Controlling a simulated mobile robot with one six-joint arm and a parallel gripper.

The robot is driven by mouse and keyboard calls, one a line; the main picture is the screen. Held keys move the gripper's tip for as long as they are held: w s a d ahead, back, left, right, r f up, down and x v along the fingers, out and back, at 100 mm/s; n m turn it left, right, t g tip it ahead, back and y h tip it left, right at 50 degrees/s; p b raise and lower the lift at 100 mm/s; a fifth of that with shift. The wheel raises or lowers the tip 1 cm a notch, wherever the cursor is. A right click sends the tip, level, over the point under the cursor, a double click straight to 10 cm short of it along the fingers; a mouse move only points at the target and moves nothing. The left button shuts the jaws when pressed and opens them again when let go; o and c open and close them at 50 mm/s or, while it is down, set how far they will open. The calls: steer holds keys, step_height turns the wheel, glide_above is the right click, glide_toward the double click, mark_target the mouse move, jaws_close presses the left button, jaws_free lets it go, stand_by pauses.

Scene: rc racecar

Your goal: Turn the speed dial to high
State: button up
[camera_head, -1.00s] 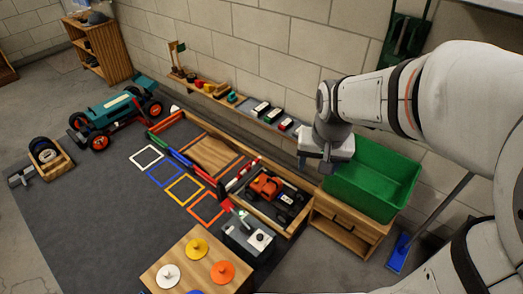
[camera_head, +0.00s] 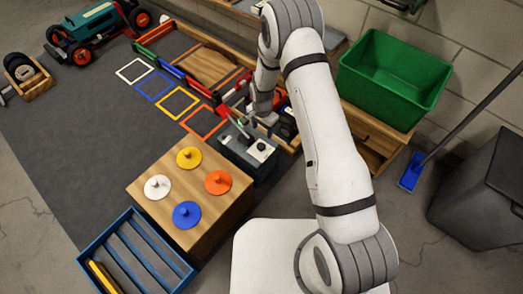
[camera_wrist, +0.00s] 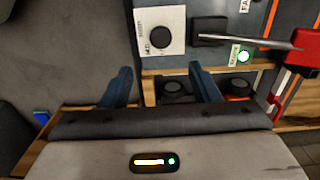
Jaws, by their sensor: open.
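The speed dial is a round black knob (camera_wrist: 162,37) on a white plate (camera_wrist: 150,18) on top of the grey control box (camera_head: 240,160). The white plate with the knob also shows in the head view (camera_head: 262,147). The lettering beside the knob is too small to read surely, so the setting cannot be told. My gripper (camera_wrist: 162,78) is open and empty. Its two blue fingers straddle the knob's line in the wrist view, apart from it. In the head view my gripper (camera_head: 262,118) is close to the box's far side, partly hidden by my wrist.
Beside the dial is a metal lever (camera_wrist: 260,42) and a lit green lamp (camera_wrist: 244,57). A red part (camera_wrist: 302,50) stands to the right. A wooden table with coloured knobbed discs (camera_head: 205,225) and a green bin (camera_head: 395,80) flank the box.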

mark_target(261, 146)
steer(key=f+b, duration=0.1)
steer(key=f, duration=0.2)
steer(key=f+b, duration=0.1)
steer(key=f, duration=0.3)
steer(key=f+b, duration=0.1)
steer(key=f, duration=0.3)
steer(key=shift+s+a, duration=0.15)
steer(key=shift+a, duration=0.1)
steer(key=shift+c, duration=0.4)
